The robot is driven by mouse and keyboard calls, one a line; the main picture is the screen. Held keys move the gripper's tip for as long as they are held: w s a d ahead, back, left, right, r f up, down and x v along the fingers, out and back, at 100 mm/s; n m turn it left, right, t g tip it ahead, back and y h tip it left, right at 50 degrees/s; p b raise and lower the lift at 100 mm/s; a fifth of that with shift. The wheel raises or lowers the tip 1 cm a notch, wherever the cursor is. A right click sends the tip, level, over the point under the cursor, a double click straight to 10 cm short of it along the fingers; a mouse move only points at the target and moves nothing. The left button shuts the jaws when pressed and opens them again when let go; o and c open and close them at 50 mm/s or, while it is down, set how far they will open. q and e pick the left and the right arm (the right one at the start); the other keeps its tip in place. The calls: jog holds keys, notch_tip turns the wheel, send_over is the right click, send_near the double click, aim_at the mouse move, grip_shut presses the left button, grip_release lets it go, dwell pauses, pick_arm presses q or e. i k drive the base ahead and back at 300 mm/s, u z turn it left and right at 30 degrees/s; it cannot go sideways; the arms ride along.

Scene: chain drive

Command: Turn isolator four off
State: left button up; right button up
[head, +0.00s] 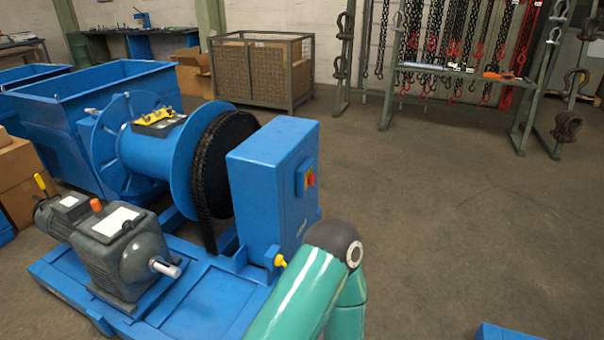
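A blue control cabinet (268,185) stands at the right end of the blue winch frame. On its right face is a rotary isolator switch (306,179) with a red knob on a yellow plate. Its number and the exact position of the knob are too small to tell. A green arm link of mine (300,290) is in front of the cabinet's lower right. Neither gripper shows in the head view.
A blue drum with a black chain wheel (222,160) stands left of the cabinet. A grey motor (120,250) sits on the blue base frame (205,322). Chain racks (470,75) stand at the back. The floor (450,220) on the right is mostly clear.

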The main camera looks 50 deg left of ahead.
aim_at(311, 179)
jog(key=u, duration=0.3)
jog(key=i, duration=1.45)
jog(key=u, duration=1.15)
jog(key=i, duration=1.1)
jog(key=u, duration=0.95)
jog(key=i, duration=0.4)
jog(key=u, duration=0.3)
